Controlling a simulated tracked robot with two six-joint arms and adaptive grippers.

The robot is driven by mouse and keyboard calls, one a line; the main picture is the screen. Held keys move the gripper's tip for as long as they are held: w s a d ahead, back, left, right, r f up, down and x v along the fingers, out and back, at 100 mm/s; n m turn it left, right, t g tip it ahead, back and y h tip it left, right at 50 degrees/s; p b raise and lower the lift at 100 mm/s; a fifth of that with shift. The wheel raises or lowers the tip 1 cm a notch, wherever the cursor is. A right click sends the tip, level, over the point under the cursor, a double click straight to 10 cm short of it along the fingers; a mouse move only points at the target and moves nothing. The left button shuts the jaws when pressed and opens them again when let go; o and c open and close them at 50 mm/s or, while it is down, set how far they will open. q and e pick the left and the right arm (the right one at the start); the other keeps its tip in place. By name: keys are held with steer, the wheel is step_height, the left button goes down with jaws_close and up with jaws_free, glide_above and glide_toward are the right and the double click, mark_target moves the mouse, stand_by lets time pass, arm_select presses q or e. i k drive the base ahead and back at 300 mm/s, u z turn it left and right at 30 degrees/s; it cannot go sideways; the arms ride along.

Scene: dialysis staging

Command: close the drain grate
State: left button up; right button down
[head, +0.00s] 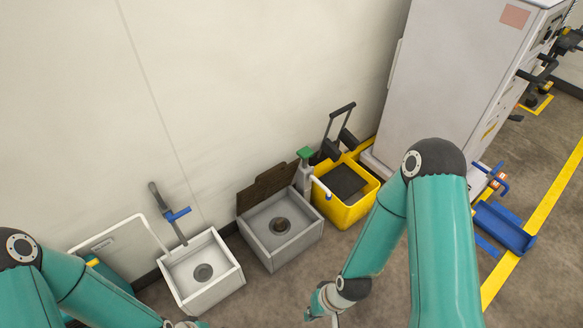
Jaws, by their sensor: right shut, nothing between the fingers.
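The drain grate (268,187) looks like a dark brown hinged plate. It stands raised along the back edge of a square grey basin (268,258), leaning near the wall. The basin is open on top, with a round dark drain (280,225) in its floor. My right gripper (322,309) is shut and empty, low in front and to the right of the basin, apart from it. My left arm reaches in from the lower left. Only a bit of its end (185,323) shows at the bottom edge, below the white sink, and its fingers are cut off.
A white sink (215,292) with a blue-handled tap (178,215) stands left of the basin. A yellow mop bucket (352,212) and a green-topped post (305,170) stand right of it. A tall white cabinet (440,80) is behind. The floor in front of the basin is clear.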

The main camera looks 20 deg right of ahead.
mark_target(281, 176)
steer(key=u, duration=0.15)
steer(key=i, duration=0.9)
steer(key=z, duration=0.05)
